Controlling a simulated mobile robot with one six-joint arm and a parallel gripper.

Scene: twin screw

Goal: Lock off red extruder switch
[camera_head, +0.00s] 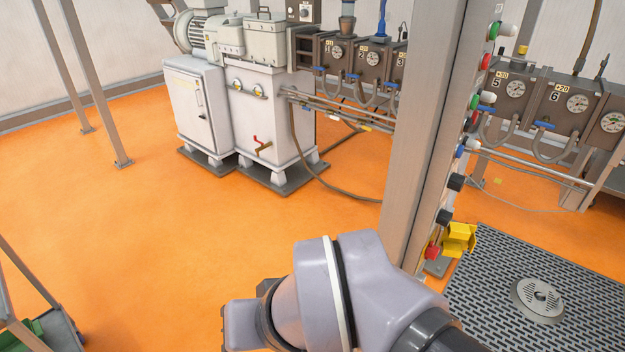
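A red switch (432,253) sits low on the side of the grey column, partly hidden by the column's edge and close above my arm. A yellow bracket-like piece (460,240) is beside it, to its right; I cannot tell whether the two are joined. Other red buttons, an upper one (485,61) and a middle one (474,117), are higher on the same panel. No label is readable, so I cannot tell which is the extruder switch. My arm's grey links fill the bottom centre, in front of the column's foot. My gripper's fingers do not show.
The grey column (425,120) stands upright right of centre. A white machine (265,110) is at the back. Gauge boxes (575,103) and pipes are behind the column. A dark grate (490,290) with a round drain lies at right.

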